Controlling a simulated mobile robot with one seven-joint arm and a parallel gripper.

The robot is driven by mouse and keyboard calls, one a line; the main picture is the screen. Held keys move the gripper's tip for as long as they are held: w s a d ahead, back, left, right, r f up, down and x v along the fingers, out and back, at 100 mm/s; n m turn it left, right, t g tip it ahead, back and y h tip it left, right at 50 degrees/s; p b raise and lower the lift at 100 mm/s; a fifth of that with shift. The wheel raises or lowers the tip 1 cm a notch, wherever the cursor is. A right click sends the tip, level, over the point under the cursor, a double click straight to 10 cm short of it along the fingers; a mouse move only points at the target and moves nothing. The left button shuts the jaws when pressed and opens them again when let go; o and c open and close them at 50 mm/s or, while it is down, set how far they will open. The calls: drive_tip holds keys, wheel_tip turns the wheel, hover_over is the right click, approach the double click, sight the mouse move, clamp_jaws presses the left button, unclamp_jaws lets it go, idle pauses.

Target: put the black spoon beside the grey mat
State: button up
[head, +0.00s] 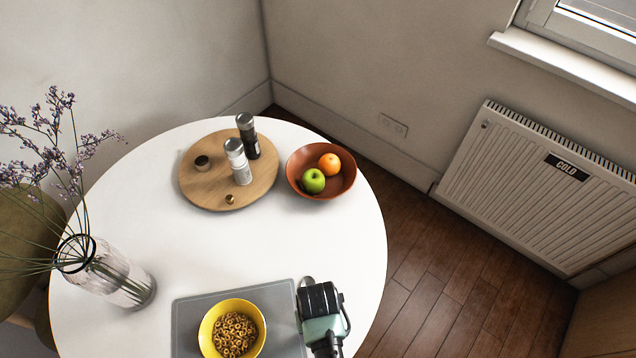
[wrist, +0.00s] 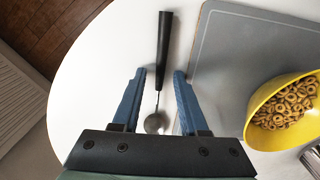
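The black spoon (wrist: 164,50) lies on the white table in the wrist view, its dark handle towards the top and its bowl towards the bottom. It lies alongside the grey mat (wrist: 222,52), with a narrow strip of bare table between them. My gripper (wrist: 159,73) is open, its blue fingers on either side of the spoon and apart from it. In the head view my gripper (head: 321,312) is at the right edge of the grey mat (head: 187,310) and hides most of the spoon.
A yellow bowl of cereal rings (head: 259,338) stands on the mat. A glass vase (head: 122,280) with purple flowers is at left. A round wooden board (head: 205,190) with shakers and a brown bowl (head: 341,185) of fruit stand at the back. The table's middle is clear.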

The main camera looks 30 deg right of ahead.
wheel_tip(320, 180, up, 12)
drive_tip(key=p, duration=0.1)
drive_tip(key=shift+r, duration=0.15)
idle(0.5)
